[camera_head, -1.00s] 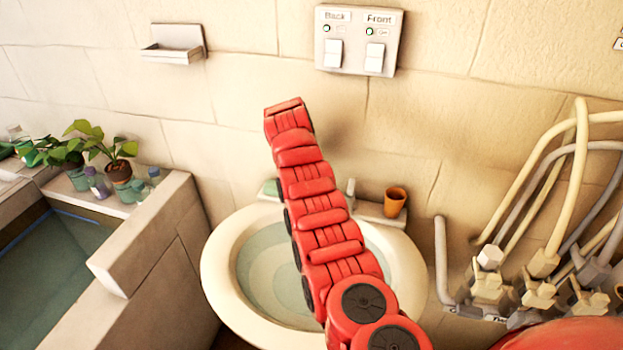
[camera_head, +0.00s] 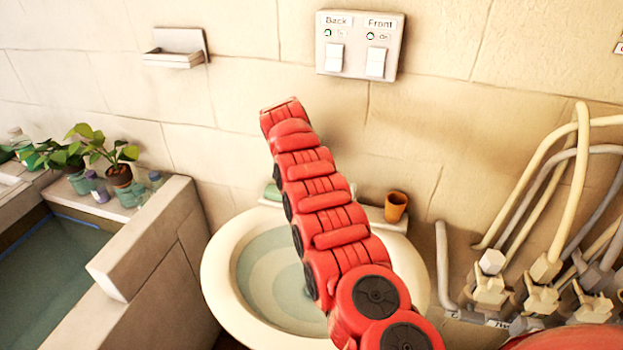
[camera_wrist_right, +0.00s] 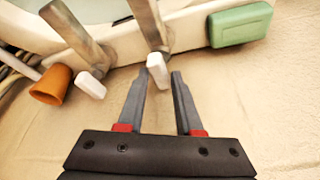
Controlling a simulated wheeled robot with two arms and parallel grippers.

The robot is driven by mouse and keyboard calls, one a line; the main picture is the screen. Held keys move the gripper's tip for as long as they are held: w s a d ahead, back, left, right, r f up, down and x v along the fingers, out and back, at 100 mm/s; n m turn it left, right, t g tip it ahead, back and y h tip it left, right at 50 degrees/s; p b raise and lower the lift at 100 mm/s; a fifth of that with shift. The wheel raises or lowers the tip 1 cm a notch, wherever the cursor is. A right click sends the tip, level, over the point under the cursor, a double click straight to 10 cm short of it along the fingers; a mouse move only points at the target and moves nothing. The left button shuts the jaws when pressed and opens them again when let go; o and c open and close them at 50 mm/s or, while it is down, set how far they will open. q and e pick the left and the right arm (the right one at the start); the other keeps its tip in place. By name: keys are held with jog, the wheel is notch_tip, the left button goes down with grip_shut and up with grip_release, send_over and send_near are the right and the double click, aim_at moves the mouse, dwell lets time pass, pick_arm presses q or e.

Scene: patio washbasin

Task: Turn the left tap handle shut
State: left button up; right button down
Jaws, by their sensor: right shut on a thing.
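In the right wrist view, two grey metal taps stand at the basin's back edge, each with a white handle. The left tap handle (camera_wrist_right: 157,65), on the tap nearer the green soap, sits between the fingertips of my right gripper (camera_wrist_right: 159,74), which is shut on it. The other tap handle (camera_wrist_right: 90,85) is apart from the gripper, on the side of the orange cup. In the head view my red right arm reaches over the round basin (camera_head: 222,285) and hides the gripper and left tap. My left gripper is not in view.
An orange cup (camera_head: 396,206) and green soap (camera_head: 272,192) are on the basin's back ledge. Pale pipes and valves (camera_head: 490,290) crowd the right. A low wall (camera_head: 145,240) with potted plants (camera_head: 118,172) stands left. A two-switch panel (camera_head: 360,45) is on the wall above.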

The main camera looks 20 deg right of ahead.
jog(key=shift+a, duration=0.1)
jog(key=c, duration=0.6)
grip_release()
jog(key=shift+a+r+b, duration=0.1)
jog(key=shift+r+b, duration=0.2)
jog(key=shift+p+v, duration=0.4)
jog(key=shift+v, duration=7.95)
jog(key=shift+a, duration=0.1)
